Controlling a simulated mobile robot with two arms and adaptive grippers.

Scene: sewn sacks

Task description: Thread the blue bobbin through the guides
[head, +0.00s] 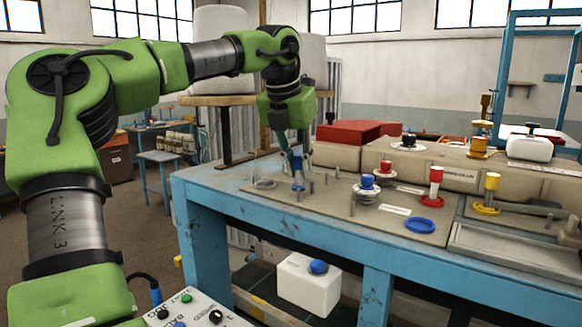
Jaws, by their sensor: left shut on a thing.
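My left gripper (295,163) points down over the left part of the worktable. It is shut on a small blue thing, which looks like the blue bobbin (298,185), just above or on the tan board (390,219). The fingers hide part of the bobbin, and I cannot tell whether it touches the board. Several short grey pins, perhaps the guides (325,180), stand close around it. I cannot make out any thread. My right gripper is not in view.
A padded tan block (400,160) runs behind. A button panel (190,308) is at the lower left.

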